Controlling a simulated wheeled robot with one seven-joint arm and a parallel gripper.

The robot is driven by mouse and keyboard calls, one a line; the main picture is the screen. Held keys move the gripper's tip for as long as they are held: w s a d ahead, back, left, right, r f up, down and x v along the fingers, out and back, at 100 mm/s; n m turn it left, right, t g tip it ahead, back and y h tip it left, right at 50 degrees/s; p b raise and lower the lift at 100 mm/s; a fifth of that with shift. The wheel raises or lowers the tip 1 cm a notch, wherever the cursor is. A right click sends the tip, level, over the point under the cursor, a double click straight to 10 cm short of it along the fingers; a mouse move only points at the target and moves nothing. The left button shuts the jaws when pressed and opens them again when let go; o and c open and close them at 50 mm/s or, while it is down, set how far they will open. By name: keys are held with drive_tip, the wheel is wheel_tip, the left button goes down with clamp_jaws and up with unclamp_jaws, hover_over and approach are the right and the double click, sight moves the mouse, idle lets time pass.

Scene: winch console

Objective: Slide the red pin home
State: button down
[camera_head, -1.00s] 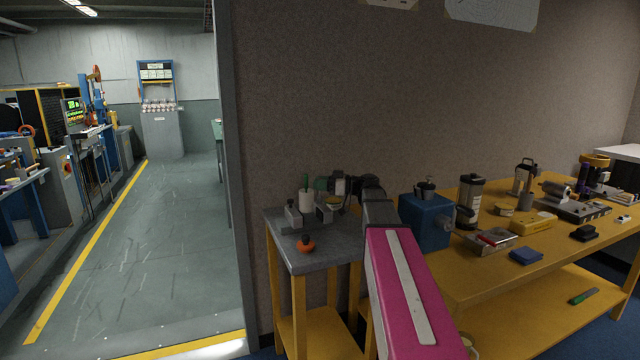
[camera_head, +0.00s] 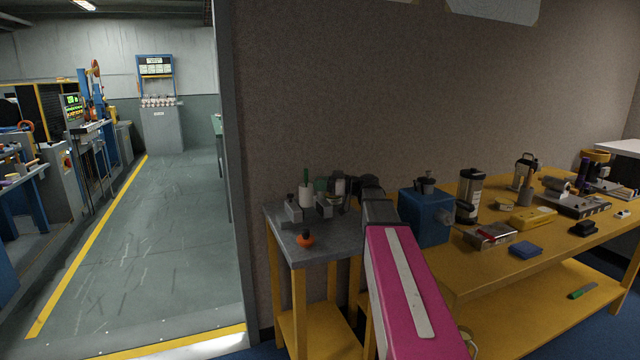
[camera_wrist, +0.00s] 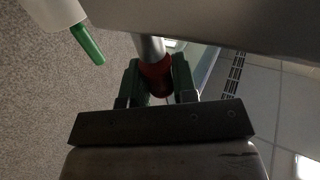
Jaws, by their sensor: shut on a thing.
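In the wrist view, the red pin (camera_wrist: 155,77) sits between the two green fingers of my gripper (camera_wrist: 157,70), which is shut on it. A bare metal shaft (camera_wrist: 151,46) runs on from the red part, toward a large grey body at the top of that view. In the head view my gripper (camera_head: 338,187) is at the back of the small grey-topped table (camera_head: 284,222), beside small grey blocks (camera_head: 293,212). The pin is not clear there. Whether its far end is seated cannot be seen.
A white cylinder with a green tip (camera_wrist: 88,44) is close to my gripper's left in the wrist view. An orange knob (camera_head: 306,240) is on the small table's front. A blue box (camera_head: 426,218) stands on the yellow bench at right, with several tools beyond.

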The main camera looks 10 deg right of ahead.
drive_tip(key=shift+f, duration=0.15)
drive_tip(key=c, duration=0.8)
unclamp_jaws()
wheel_tip(320, 180, up, 4)
drive_tip(key=shift+s+a+r, duration=0.15)
drive_tip(key=shift+r, duration=0.05)
drive_tip(key=s+a+r, duration=0.2)
drive_tip(key=a, duration=0.1)
drive_tip(key=s+a+r, duration=0.1)
drive_tip(key=a+r, duration=0.1)
drive_tip(key=a, duration=0.1)
drive_tip(key=s+a+r, duration=0.2)
drive_tip(key=a, duration=0.1)
drive_tip(key=shift+s+a+r, duration=0.25)
drive_tip(key=shift+s+a, duration=0.1)
drive_tip(key=shift+a, duration=0.05)
drive_tip(key=shift+s, duration=0.1)
